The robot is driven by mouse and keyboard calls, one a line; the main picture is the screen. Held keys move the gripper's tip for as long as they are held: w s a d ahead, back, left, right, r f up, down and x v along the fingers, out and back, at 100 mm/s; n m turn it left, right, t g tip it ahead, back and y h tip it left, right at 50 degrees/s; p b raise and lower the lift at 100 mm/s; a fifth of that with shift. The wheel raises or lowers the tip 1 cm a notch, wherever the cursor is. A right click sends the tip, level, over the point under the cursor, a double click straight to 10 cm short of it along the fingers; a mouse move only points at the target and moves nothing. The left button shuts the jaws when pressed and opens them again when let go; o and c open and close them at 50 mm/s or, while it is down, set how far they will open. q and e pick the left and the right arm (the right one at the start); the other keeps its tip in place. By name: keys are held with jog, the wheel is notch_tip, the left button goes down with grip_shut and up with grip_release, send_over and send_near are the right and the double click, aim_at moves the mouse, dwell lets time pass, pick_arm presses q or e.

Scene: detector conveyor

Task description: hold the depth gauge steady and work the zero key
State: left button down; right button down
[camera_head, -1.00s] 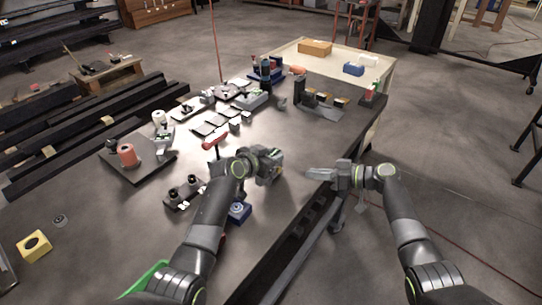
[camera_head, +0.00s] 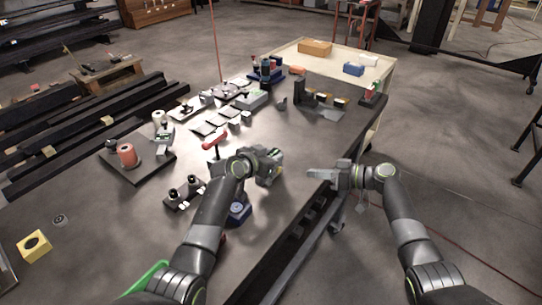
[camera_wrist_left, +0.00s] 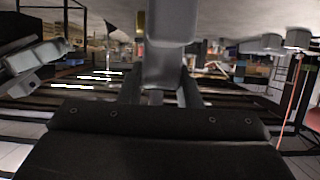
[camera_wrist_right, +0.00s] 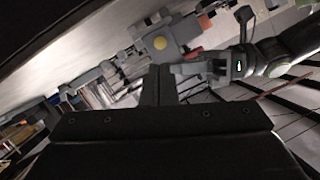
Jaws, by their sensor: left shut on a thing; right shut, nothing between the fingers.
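My left gripper (camera_head: 264,166) is shut on a grey device, which I take to be the depth gauge (camera_head: 276,160), above the table's right part. In the left wrist view, a grey body (camera_wrist_left: 172,28) sits between the fingers and hides what lies beyond. In the right wrist view, the grey device (camera_wrist_right: 178,34) shows a round yellow spot (camera_wrist_right: 160,42); I cannot tell whether this is the zero key. My right gripper (camera_head: 312,174) is shut and empty, to the right of the held device and apart from it in the head view.
The dark table (camera_head: 110,215) carries a red-handled tool (camera_head: 214,138), a tray with an orange-red cylinder (camera_head: 127,155), a blue item (camera_head: 239,213) near my left arm and a yellow block (camera_head: 34,246). A pale table (camera_head: 337,66) with boxes stands behind.

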aim_at(310, 197)
jog(key=shift+f, duration=0.1)
dwell(0.7)
jog(key=shift+a+f, duration=0.15)
jog(key=shift+f, duration=0.15)
jog(key=f+t+h, duration=0.1)
jog(key=a+f+t+h, duration=0.1)
jog(key=f, duration=0.1)
jog(key=s+f+t+h, duration=0.1)
jog(key=h, duration=0.1)
jog(key=shift+a+f+t, duration=0.15)
jog(key=shift+a+t, duration=0.15)
jog(key=shift+s+d+t+h, duration=0.15)
jog(key=shift+s+t+h, duration=0.3)
jog(key=shift+t+h, duration=0.45)
jog(key=shift+s+d+r+n+t+h, duration=0.35)
jog(key=shift+s+r+t+h, duration=0.15)
jog(key=shift+t+h, duration=0.35)
jog(key=shift+s+d+r+t+h, duration=0.4)
jog(key=shift+r+t+h, duration=0.15)
jog(key=shift+r+t, duration=0.1)
jog(key=shift+w+a, duration=0.1)
jog(key=shift+w+a, duration=0.85)
jog(key=shift+a, duration=0.3)
jog(key=shift+w+a, duration=0.85)
jog(key=shift+a, duration=0.35)
jog(key=shift+w+a, duration=0.85)
jog(key=shift+a, duration=0.3)
